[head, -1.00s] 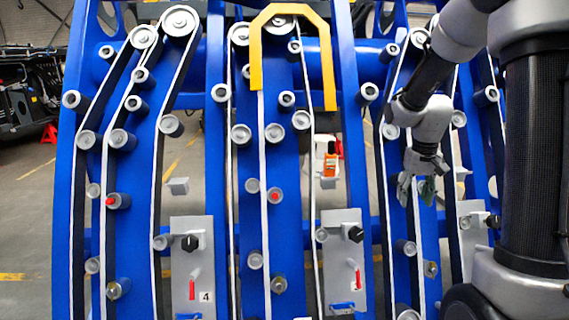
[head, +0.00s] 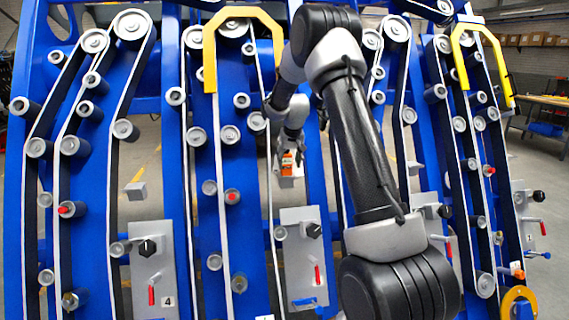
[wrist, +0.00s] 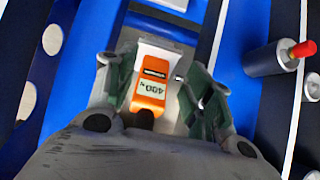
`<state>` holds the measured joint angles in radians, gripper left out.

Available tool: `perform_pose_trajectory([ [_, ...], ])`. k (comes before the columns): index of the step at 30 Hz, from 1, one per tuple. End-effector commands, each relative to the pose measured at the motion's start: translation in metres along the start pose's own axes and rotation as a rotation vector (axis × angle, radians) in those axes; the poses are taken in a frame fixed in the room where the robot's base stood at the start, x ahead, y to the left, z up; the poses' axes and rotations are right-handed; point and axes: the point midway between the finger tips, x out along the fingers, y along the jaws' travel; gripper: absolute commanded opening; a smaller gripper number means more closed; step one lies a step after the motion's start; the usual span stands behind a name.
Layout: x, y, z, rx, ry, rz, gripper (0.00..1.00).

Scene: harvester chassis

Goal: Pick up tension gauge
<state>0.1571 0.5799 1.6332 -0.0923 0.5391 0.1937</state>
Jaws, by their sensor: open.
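The tension gauge (wrist: 151,88) is an orange and white device with a label reading 400, upside down in the wrist view. It sits between the two green-padded fingers of my gripper (wrist: 158,98), which are apart on either side of it. In the head view the gauge (head: 287,163) shows as a small orange and white piece on a small grey holder (head: 290,182) between blue frame beams. My gripper (head: 295,150) is right at it there, partly hiding it. I cannot tell whether either finger touches the gauge.
Blue chassis beams with rollers and pale-edged belts stand on both sides. A roller with a red tip (wrist: 303,49) juts out right of my gripper. A grey panel with a red lever (head: 304,260) is below the gauge. A yellow guard (head: 210,70) arches above left.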

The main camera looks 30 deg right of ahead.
Motion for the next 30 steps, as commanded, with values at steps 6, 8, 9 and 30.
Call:
perform_pose_trajectory([
  [6,0.007,0.0,-0.018,0.0,0.0,0.0,0.52],
  [8,0.012,0.0,-0.025,0.0,-0.001,0.0,0.52],
  [9,0.014,0.0,-0.033,0.0,0.0,-0.001,0.52],
  [30,0.035,0.0,-0.055,-0.001,-0.001,0.0,0.17],
])
